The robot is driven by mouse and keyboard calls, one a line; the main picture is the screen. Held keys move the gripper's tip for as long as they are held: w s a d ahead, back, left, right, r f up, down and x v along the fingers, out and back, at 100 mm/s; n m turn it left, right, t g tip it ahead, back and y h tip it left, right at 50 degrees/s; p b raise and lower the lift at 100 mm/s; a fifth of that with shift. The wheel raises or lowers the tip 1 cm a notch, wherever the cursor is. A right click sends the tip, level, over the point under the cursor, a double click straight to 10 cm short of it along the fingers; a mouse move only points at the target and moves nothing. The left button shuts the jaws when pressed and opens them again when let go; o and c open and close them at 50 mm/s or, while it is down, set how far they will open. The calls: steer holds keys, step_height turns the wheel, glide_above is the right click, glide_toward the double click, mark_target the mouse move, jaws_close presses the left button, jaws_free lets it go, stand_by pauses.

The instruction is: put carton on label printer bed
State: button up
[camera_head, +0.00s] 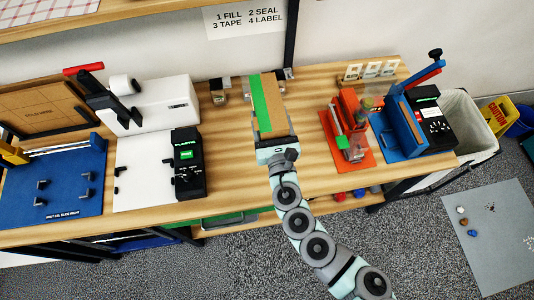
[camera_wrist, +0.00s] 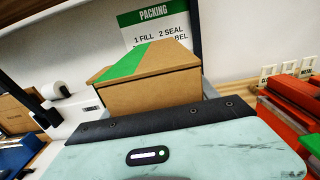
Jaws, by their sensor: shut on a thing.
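The carton (camera_head: 275,100) is brown cardboard with a green stripe along one side of its top. It is in my gripper (camera_head: 272,138), over the middle of the bench; in the wrist view the carton (camera_wrist: 150,95) sits just beyond the gripper's dark front edge (camera_wrist: 155,122). My gripper is shut on it; the fingertips are mostly hidden. A white machine with a paper roll (camera_head: 158,102), which looks like the label printer, stands to the left. A flat white bed (camera_head: 143,168) lies in front of it, bare in its middle, with small black stops at its left edge.
A black terminal (camera_head: 187,160) stands at the white bed's right edge. A blue fixture board (camera_head: 60,185) lies further left. An orange-red machine (camera_head: 350,130) and a blue press (camera_head: 400,125) stand to the right. Small jars (camera_head: 218,95) stand behind. Bare wood lies between terminal and carton.

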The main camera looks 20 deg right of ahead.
steer(key=shift+a+f+b, duration=0.1)
steer(key=shift+f+b, duration=4.1)
steer(key=shift+f, duration=5)
steer(key=shift+f, duration=0.25)
steer(key=o, duration=1.5)
steer(key=shift+r, duration=0.1)
